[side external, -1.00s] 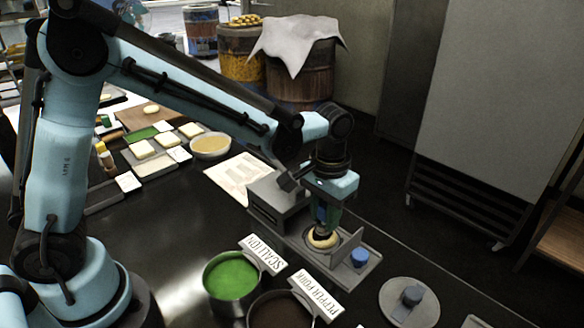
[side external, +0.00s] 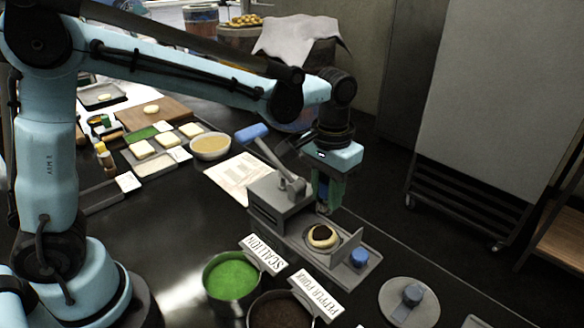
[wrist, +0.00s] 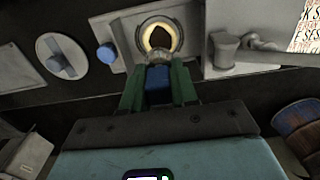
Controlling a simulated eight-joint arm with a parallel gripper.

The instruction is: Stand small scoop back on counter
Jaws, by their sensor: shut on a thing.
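My gripper (side external: 326,204) is above the counter (side external: 180,250), just behind the grey press fixture (side external: 285,212). It is shut on the small scoop, whose blue handle (wrist: 158,84) sits between my green fingers in the wrist view. The scoop's grey head (wrist: 158,58) points away from the palm. In the side view the scoop is mostly hidden by my fingers. A dough round (side external: 314,243) with dark filling (side external: 321,232) lies in the fixture; it also shows in the wrist view (wrist: 146,40), just beyond the scoop head.
A green scallion pot (side external: 232,275) and a dark pepper pork pot (side external: 280,312) stand in front with labels. A blue knob (side external: 359,257) and a round plate (side external: 395,312) sit to the right. The blue-handled lever (side external: 252,132) stands raised. Counter behind the fixture looks clear.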

